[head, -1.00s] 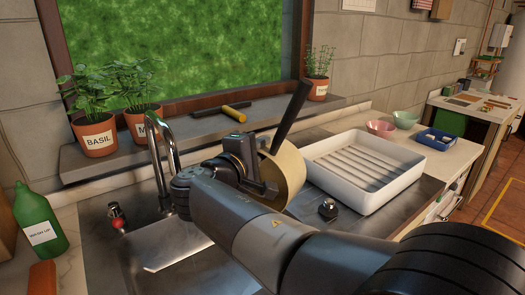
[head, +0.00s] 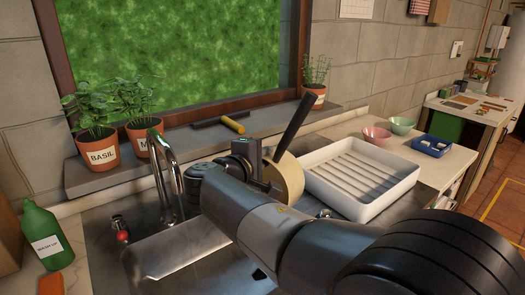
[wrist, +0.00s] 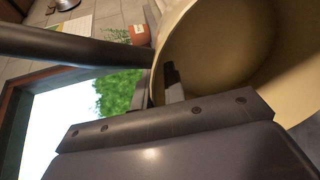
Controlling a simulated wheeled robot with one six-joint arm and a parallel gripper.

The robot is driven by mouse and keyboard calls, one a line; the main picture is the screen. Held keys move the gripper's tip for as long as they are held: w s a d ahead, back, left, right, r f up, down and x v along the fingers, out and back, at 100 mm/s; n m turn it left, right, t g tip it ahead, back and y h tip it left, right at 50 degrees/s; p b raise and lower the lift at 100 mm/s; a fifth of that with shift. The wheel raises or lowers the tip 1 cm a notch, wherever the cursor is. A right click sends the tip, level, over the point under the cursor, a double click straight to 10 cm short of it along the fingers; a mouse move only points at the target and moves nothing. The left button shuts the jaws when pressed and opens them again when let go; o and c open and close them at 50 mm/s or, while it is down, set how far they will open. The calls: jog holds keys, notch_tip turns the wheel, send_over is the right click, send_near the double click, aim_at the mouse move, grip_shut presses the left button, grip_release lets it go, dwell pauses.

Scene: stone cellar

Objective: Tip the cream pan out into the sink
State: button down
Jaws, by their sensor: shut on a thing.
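The cream pan (head: 288,178) is held up by my gripper (head: 264,172) over the right part of the sink area, in front of the white rack. It is tilted well over, with its dark handle (head: 297,122) pointing up and to the right. In the wrist view the cream pan (wrist: 235,50) fills the upper right and I look into its bowl; one dark finger of my gripper (wrist: 172,85) is at its rim. No contents can be made out inside. The steel sink (head: 190,248) lies below and left of the pan, partly hidden by my arm.
A chrome tap (head: 163,165) rises at the sink's back. A white ribbed rack (head: 360,178) stands close right of the pan. A green bottle (head: 45,236) stands at left. Basil (head: 100,150) and other herb pots line the sill.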

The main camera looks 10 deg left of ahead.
jog(key=shift+w+r, duration=0.1)
jog(key=shift+r, duration=0.1)
jog(key=shift+w+d+r+p, duration=0.1)
jog(key=shift+w+r+p, duration=0.05)
jog(key=shift+p, duration=0.45)
jog(key=shift+w+d+r+g+p, duration=0.1)
jog(key=shift+w+g+p, duration=0.3)
jog(key=shift+p, duration=0.5)
jog(key=shift+w, duration=0.1)
jog(key=shift+f, duration=0.25)
jog(key=shift+p, duration=0.35)
